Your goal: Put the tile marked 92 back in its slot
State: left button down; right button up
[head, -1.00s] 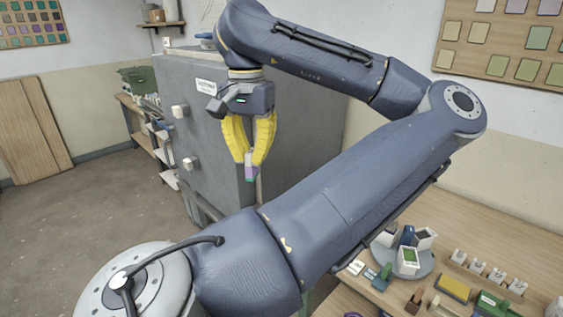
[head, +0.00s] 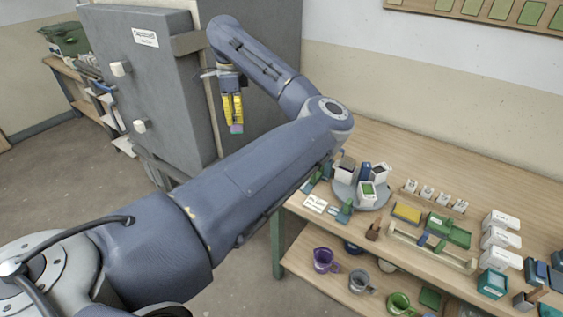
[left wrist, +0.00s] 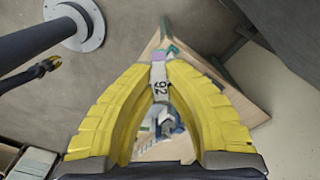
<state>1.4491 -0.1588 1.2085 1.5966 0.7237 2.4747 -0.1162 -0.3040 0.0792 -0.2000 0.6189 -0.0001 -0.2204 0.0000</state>
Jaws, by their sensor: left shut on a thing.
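My left gripper (head: 233,112) has yellow fingers and points down beside the grey cabinet, left of the workbench. It is shut on the small tile marked 92 (head: 236,129), which hangs at the fingertips, clear of any surface. In the left wrist view the tile (left wrist: 160,82) is pale with a pinkish end, and its 92 reads upside down between the fingers. My right gripper seems to be the small dark shape with yellow tips (left wrist: 48,65) at the left of that view, too small to judge. I cannot make out the tile's slot.
The grey cabinet (head: 160,80) stands close behind the gripper. The wooden workbench (head: 400,160) holds a round turntable (head: 345,192) with small containers, a yellow block (head: 407,213), white boxes (head: 500,238) and several small items. Mugs (head: 325,260) stand on its lower shelf. A tile board (head: 480,10) hangs above.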

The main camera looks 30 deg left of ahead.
pick_arm(q)
jog(key=shift+w+d+f+m, duration=1.35)
jog(key=shift+d+f, duration=0.55)
jog(key=shift+f, duration=2.2)
jog(key=shift+w+d+f+m, duration=1.35)
jog(key=shift+d+f, duration=0.55)
jog(key=shift+f, duration=2.25)
jog(key=shift+w+d+f+m, duration=1.35)
jog(key=shift+d+f, duration=0.55)
jog(key=shift+f, duration=2.2)
jog(key=shift+s+f, duration=0.1)
jog(key=shift+f, duration=0.35)
jog(key=c, duration=1.4)
grip_release()
jog(key=shift+c, duration=0.2)
jog(key=shift+r, duration=0.1)
notch_tip(320, 180, up, 7)
